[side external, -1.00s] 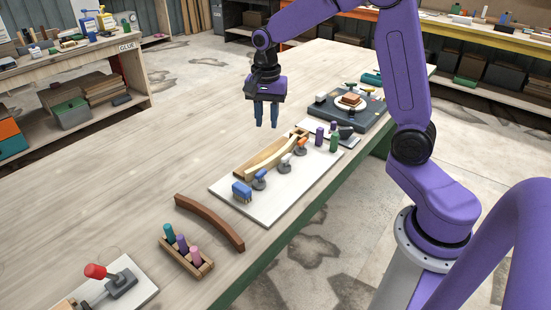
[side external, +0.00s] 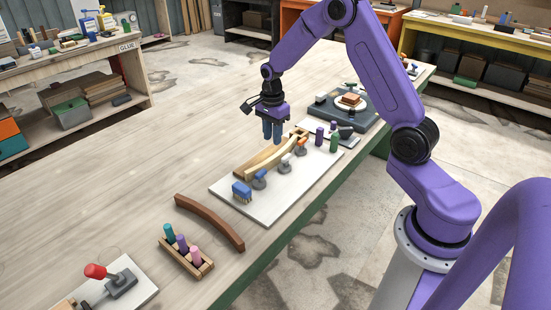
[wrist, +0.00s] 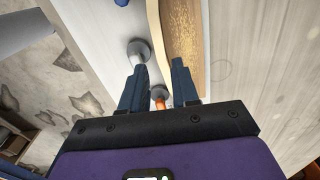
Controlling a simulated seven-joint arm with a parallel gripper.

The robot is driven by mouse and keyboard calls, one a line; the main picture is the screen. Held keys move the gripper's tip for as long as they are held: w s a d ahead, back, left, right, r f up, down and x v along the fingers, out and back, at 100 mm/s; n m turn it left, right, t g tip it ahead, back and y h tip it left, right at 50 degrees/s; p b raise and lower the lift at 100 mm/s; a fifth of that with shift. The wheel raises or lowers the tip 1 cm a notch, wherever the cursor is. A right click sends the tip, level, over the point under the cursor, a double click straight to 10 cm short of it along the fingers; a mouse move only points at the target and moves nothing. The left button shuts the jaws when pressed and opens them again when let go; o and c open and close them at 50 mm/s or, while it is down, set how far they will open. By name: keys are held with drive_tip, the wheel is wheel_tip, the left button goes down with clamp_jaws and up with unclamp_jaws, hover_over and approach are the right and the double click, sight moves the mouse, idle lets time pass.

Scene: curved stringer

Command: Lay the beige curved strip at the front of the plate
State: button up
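The beige curved strip (side external: 271,167) lies on the white plate (side external: 226,189), along the curved edge of a tan wooden form (side external: 258,160). In the wrist view the strip (wrist: 154,22) runs beside the form (wrist: 185,30) toward the space between my fingers. My gripper (side external: 273,131) points down above the form and strip. The gap between fingertips and strip is hard to judge.
Blue (side external: 259,180), white (side external: 285,163) and orange (side external: 301,148) clamps stand along the strip's near side. A blue block (side external: 241,191) is on the plate's left end. A brown curved strip (side external: 210,219) and a peg holder (side external: 187,256) lie left; bare table is behind.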

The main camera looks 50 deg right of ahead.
sight(273, 157)
drive_tip(key=shift+f, duration=4)
clamp_jaws()
